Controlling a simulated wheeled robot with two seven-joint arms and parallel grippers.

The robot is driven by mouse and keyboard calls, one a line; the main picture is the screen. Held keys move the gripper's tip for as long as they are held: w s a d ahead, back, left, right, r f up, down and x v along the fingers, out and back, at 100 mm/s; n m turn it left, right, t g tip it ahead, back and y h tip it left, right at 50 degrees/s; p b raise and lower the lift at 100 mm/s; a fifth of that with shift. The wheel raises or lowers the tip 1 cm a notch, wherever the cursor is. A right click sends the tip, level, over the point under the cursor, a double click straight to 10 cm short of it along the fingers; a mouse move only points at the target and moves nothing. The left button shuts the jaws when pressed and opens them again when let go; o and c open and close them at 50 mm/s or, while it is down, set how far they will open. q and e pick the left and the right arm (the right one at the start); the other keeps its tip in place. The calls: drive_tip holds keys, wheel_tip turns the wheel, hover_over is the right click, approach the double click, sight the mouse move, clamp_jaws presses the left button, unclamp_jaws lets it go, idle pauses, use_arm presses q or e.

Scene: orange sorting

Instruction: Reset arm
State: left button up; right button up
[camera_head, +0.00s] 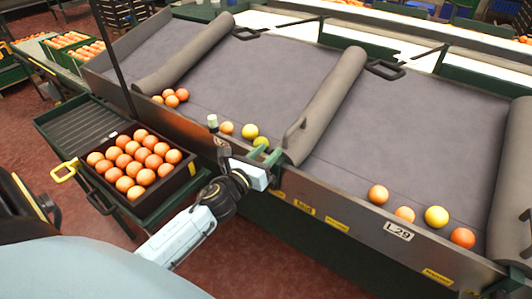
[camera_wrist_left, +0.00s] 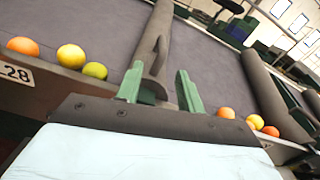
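My left gripper (camera_head: 269,158) is over the front edge of the sorting table (camera_head: 330,204), near the base of a grey padded divider (camera_head: 325,105). Its two green fingers stand apart with nothing between them in the left wrist view (camera_wrist_left: 160,90). An orange (camera_head: 227,128), a yellow fruit (camera_head: 249,131) and a yellow-green fruit (camera_head: 261,142) lie just beyond the gripper along the front edge. Several more fruits, including a yellow one (camera_head: 436,216), lie in the right section. A few oranges (camera_head: 170,100) lie in the left section. My right gripper is not in view.
A dark crate (camera_head: 165,190) filled with oranges sits on a green side stand (camera_head: 75,120) left of the table. A yellow handle (camera_head: 65,171) sticks out beside it. The upper table surface (camera_head: 425,120) is clear. More crates (camera_head: 70,40) stand at the far left.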

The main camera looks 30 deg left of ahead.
use_arm(q)
drive_tip(key=s+d+f+n+g, duration=0.25)
drive_tip(key=s+n+g, duration=0.25)
drive_tip(key=s+n, duration=0.45)
drive_tip(key=s+d+f+n+g, duration=0.2)
drive_tip(key=s+d+n+g, duration=0.2)
drive_tip(key=s+n, duration=0.55)
drive_tip(key=s+d+f+n+g, duration=0.3)
drive_tip(key=s+n+g, duration=0.3)
drive_tip(key=n, duration=0.6)
drive_tip(key=s+f, duration=0.2)
drive_tip(key=f, duration=1.1)
drive_tip(key=s+f, duration=0.2)
drive_tip(key=f, duration=1.1)
drive_tip(key=s+a+f+g, duration=0.2)
drive_tip(key=s+a+f, duration=0.1)
drive_tip(key=s+f, duration=1)
drive_tip(key=s, duration=0.3)
drive_tip(key=shift+s+f, duration=0.15)
drive_tip(key=shift+f, duration=0.15)
